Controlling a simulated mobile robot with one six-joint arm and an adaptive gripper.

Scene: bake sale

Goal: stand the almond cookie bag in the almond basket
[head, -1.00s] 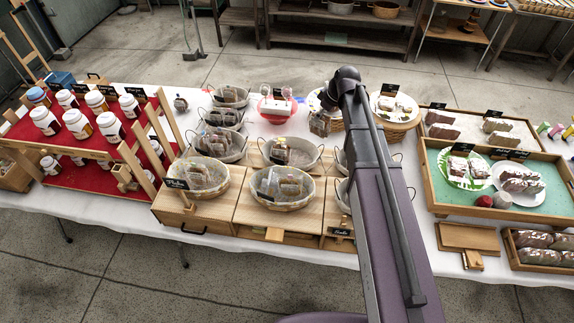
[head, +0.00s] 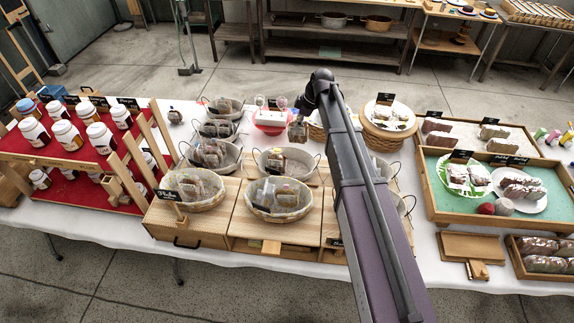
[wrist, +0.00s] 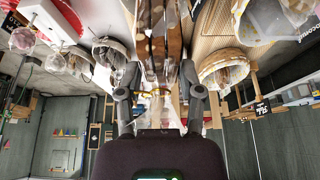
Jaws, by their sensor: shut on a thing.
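My gripper (wrist: 160,92) is shut on the gathered neck of a clear bag of brown cookies (wrist: 163,40), which fills the space ahead of the fingers in the wrist view. In the head view the bag (head: 297,131) hangs upright from my gripper above the table, behind the front baskets and apart from them. Several wire-handled baskets stand in rows: front left (head: 190,206), front middle (head: 276,216), and a middle-row one (head: 262,171). All three hold clear bags. The basket signs are too small to read, so I cannot tell which is the almond basket. My arm hides baskets on the right.
A red jar rack (head: 60,186) stands at left, with upright wooden posts beside the baskets. A green tray of plates (head: 446,212) is at right. A strip of white cloth (head: 432,275) is bare in front.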

